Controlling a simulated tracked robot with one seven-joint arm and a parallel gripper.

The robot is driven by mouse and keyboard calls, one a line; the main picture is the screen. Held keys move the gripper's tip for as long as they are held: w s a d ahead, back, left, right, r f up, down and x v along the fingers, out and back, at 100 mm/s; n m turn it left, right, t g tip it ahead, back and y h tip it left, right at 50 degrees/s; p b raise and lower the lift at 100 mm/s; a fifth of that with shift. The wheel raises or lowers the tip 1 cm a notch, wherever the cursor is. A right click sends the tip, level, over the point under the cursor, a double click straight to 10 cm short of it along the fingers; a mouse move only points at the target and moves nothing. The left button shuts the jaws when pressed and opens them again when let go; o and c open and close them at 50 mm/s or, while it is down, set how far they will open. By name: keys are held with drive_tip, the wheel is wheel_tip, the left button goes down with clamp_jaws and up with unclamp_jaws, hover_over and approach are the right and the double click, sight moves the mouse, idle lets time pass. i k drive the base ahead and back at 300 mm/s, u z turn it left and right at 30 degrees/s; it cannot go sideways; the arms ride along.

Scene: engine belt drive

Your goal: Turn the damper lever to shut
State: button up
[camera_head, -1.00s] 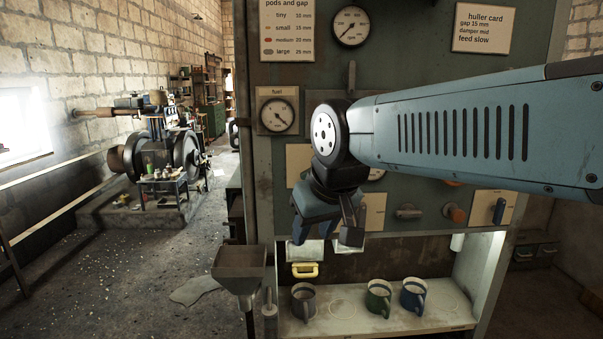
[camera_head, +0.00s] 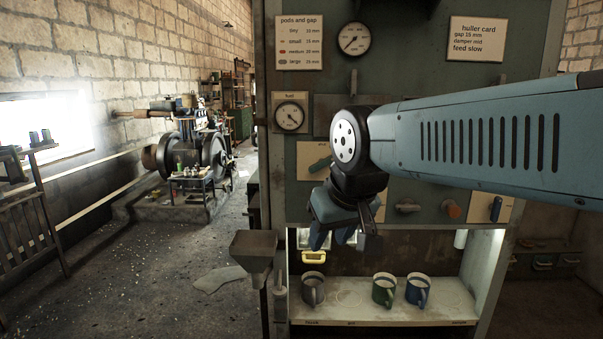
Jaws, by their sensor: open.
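My gripper (camera_head: 343,238) hangs open and empty in front of the panel, fingers pointing down, above the mug shelf. A dark green lever (camera_head: 320,165) lies tilted on a cream plate (camera_head: 308,150), just left of my wrist; part of the plate is hidden by my arm. A blue lever (camera_head: 496,208) stands nearly upright on another cream plate (camera_head: 507,208) at the panel's lower right. No label on either plate is readable, so I cannot tell which is the damper lever. My gripper appears apart from both.
A grey knob (camera_head: 408,206) and an orange knob (camera_head: 450,208) sit between the levers. Several mugs, including a green one (camera_head: 384,290), stand on the shelf below. A metal hopper (camera_head: 254,250) stands at the lower left. Open floor lies left, before the engine (camera_head: 205,155).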

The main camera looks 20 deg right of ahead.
sight(322, 163)
drive_tip(key=z, duration=0.2)
drive_tip(key=i, duration=0.45)
drive_tip(key=z, duration=1.4)
drive_tip(key=k, duration=1)
drive_tip(key=u, duration=0.75)
